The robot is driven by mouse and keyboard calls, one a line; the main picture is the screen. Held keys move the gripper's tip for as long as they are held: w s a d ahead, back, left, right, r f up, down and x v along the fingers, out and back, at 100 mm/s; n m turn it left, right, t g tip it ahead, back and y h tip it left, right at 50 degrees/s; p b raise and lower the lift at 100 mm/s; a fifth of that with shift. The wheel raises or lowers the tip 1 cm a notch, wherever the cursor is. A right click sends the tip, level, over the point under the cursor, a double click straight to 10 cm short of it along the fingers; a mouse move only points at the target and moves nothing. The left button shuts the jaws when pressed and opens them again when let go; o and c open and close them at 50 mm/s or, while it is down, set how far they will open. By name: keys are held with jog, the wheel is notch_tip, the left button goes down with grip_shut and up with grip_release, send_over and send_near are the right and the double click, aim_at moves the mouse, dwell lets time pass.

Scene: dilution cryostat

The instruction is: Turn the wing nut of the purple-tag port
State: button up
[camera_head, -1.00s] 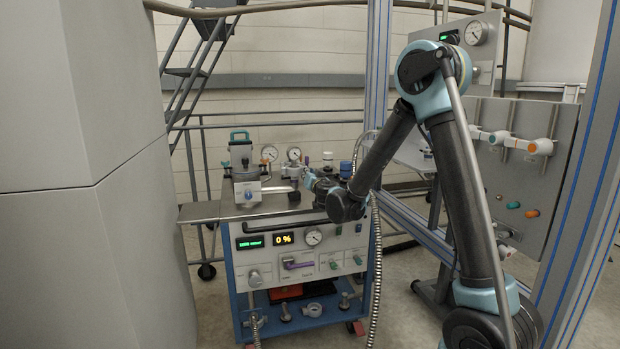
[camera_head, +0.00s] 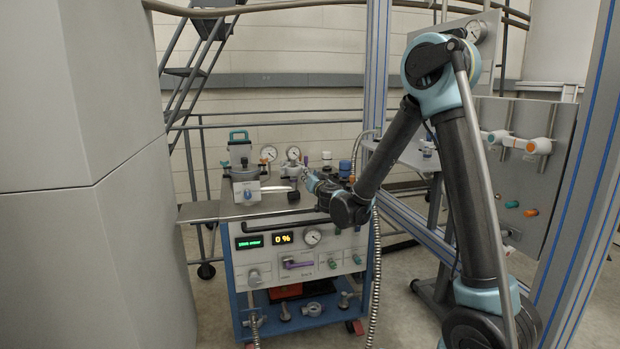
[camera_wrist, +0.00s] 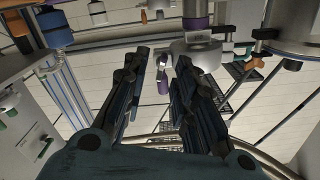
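My gripper (camera_head: 307,174) is over the top of the blue pump cart, at the right of its silver fittings. In the wrist view my gripper (camera_wrist: 160,90) is open, its two dark fingers apart. A small white and purple part (camera_wrist: 163,86) shows in the gap between the fingers; it may be the wing nut with its tag, but it is too small to be sure. I see no contact with it. A silver port with a purple band (camera_wrist: 197,22) stands just beyond the right finger. In the head view the wing nut cannot be made out.
A blue-capped post (camera_wrist: 56,28) is at the left in the wrist view. On the cart top (camera_head: 225,209) stand a pot with a green handle (camera_head: 240,150) and two gauges (camera_head: 293,153). A metal hose (camera_head: 374,270) hangs at the cart's right side.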

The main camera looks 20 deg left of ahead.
jog(key=shift+v, duration=2.25)
jog(key=o, duration=0.6)
jog(key=shift+d, duration=0.1)
jog(key=s+d+n, duration=0.5)
jog(key=s+n, duration=0.4)
jog(key=n, duration=0.9)
jog(key=x, duration=1.7)
jog(key=shift+w+a+r, duration=0.15)
jog(key=shift+w+r, duration=0.1)
jog(key=shift+w, duration=0.15)
